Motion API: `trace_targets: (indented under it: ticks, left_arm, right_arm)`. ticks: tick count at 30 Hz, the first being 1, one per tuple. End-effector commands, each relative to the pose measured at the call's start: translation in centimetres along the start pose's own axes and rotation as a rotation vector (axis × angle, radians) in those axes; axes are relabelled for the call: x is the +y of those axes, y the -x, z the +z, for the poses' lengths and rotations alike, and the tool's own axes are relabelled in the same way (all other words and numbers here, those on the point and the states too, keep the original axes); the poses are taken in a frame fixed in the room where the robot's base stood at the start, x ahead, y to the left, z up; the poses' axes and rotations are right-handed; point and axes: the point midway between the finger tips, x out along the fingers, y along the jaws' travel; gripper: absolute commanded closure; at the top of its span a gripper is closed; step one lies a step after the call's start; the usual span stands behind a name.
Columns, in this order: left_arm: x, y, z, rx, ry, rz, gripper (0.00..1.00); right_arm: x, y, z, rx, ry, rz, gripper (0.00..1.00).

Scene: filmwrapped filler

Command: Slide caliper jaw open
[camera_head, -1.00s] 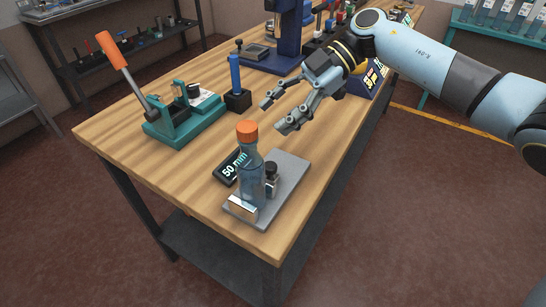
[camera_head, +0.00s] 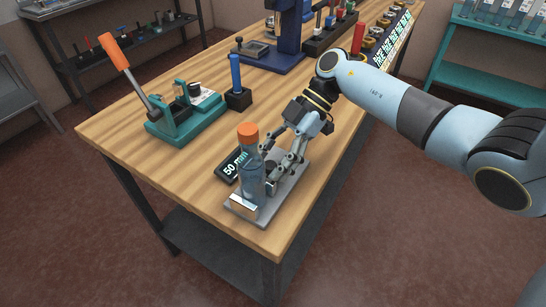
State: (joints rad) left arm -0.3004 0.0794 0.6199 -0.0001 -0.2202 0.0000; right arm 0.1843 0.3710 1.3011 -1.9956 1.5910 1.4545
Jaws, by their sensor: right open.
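The caliper fixture is a grey plate (camera_head: 283,192) near the front right edge of the table. A shiny metal block (camera_head: 243,207) sits at its near end. A clear bluish bottle with an orange cap (camera_head: 250,178) stands upright over the plate and hides part of it. A dark display reading "50 mm" (camera_head: 229,166) lies left of the bottle. My right gripper (camera_head: 279,170) is open, pointing down over the plate just right of the bottle. Its fingers are at the small dark jaw piece, which they mostly hide; I cannot tell whether they touch it. My left gripper is out of view.
A teal press with an orange-handled lever (camera_head: 186,118) stands at the left, and a blue tool in a black holder (camera_head: 237,86) behind. A blue stand (camera_head: 287,42) and racks are farther back. The wooden table's (camera_head: 165,178) front left is clear.

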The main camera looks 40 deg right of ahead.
Motion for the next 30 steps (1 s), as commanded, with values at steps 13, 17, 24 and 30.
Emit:
trace_targets:
  ticks: [13,17,24,30]
  left_arm:
    - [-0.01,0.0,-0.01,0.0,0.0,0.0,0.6]
    - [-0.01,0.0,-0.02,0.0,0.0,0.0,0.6]
    - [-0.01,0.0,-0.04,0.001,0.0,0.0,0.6]
    - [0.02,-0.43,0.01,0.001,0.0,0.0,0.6]
  right_arm:
    - [0.01,-0.07,0.0,0.0,0.001,0.0,0.77]
    - [0.01,-0.07,0.0,0.0,0.001,0.0,0.94]
    - [0.01,-0.06,-0.01,0.0,0.001,0.0,1.0]
    - [0.39,0.41,0.66,-0.002,0.001,0.001,1.0]
